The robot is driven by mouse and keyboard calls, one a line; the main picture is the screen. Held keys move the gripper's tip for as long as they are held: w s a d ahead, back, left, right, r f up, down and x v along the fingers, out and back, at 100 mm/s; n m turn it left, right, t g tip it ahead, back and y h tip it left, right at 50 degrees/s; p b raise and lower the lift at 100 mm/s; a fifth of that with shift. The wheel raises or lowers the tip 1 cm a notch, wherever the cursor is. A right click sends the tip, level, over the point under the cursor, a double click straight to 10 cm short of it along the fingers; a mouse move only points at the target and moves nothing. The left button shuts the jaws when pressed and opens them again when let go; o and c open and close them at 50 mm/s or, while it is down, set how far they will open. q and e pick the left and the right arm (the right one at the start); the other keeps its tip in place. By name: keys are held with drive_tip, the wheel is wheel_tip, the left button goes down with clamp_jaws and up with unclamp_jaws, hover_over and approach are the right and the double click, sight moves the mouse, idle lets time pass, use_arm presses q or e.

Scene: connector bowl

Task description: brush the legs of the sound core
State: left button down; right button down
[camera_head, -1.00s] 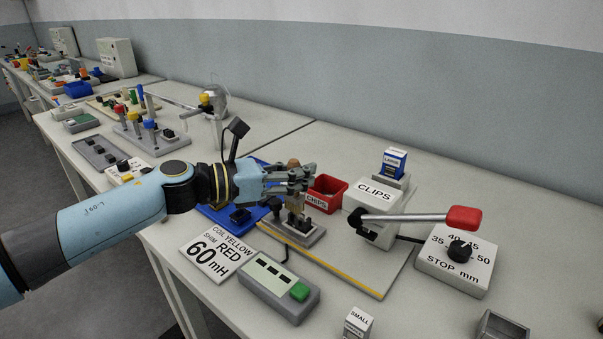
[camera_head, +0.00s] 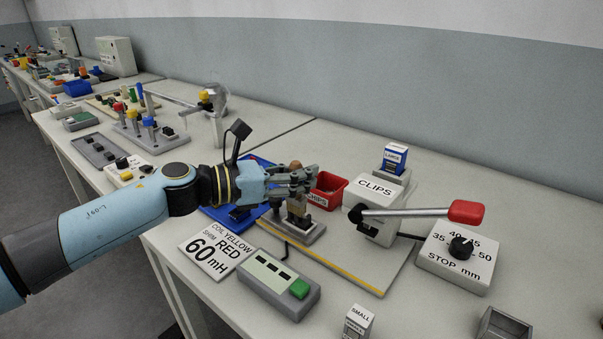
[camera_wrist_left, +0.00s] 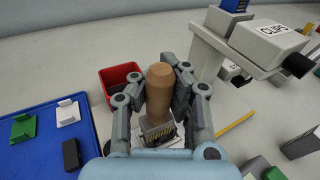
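My left gripper (camera_head: 298,180) has its fingers closed around the wooden handle of a brush, upright above a grey fixture (camera_head: 304,236) on the bench. In the left wrist view the brush handle (camera_wrist_left: 159,88) stands between the fingers, with a dark striped part below it at the fixture. The fingertips appear to touch the handle. The sound core is mostly hidden under the brush and fingers, and I cannot make out its legs. A dark block (camera_head: 239,214) lies in the blue tray (camera_head: 216,214). My right gripper is not in view.
A red CHIPS bin (camera_head: 328,188) stands just behind the fixture. The CLIPS press (camera_head: 377,198) with a red-ended lever (camera_head: 467,211) is to the right. A green-button box (camera_head: 278,284) and a 60 mH sign (camera_head: 217,250) are in front. The back right bench is clear.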

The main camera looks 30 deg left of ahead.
use_arm(q)
drive_tip(key=shift+a+b, duration=0.25)
drive_tip(key=shift+b, duration=0.2)
idle(0.8)
drive_tip(key=shift+d, duration=0.1)
drive_tip(key=shift+s+d+p, duration=0.1)
drive_tip(key=shift+d+p, duration=0.4)
drive_tip(key=shift+d, duration=0.6)
drive_tip(key=shift+a, duration=0.1)
drive_tip(key=shift+a+f+b, duration=0.1)
drive_tip(key=shift+a+b, duration=0.7)
drive_tip(key=shift+a, duration=0.25)
